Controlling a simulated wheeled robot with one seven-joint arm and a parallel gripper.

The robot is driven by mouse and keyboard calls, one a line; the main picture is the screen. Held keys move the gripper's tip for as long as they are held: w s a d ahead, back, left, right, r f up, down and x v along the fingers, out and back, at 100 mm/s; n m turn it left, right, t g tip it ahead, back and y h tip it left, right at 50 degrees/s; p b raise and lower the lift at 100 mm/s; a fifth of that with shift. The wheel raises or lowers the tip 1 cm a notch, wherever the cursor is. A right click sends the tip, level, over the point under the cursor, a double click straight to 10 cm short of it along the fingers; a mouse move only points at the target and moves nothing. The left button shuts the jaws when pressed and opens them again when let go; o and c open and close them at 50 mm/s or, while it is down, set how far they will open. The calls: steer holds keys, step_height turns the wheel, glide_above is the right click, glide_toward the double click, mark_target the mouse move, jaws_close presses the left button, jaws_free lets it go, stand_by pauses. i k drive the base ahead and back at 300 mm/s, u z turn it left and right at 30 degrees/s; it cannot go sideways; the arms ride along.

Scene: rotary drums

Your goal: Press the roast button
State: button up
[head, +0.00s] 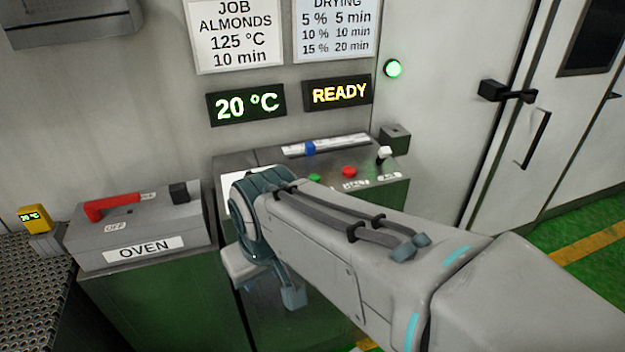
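A control panel (268,157) stands below the displays, in the middle of the head view. On its top are a green button (315,177) and a red button (349,171), with small labels too blurred to read. No label reading "roast" can be made out; my arm covers the front left part of the panel. The end of my arm, with my gripper (268,282), is over the panel's left front. Its fingers are not clearly seen, and I cannot tell whether it touches anything.
The panel also has a slider with a blue knob (309,148) and a white-tipped lever (384,153). An oven box (185,222) with a red handle (105,207) stands left. Displays read 20 °C (247,105) and READY (338,93). A green lamp (393,68) glows. A door (575,130) is at right.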

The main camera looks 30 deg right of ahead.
mark_target(314, 177)
steer(key=z, duration=0.5)
steer(key=i, duration=0.4)
steer(key=z, duration=0.55)
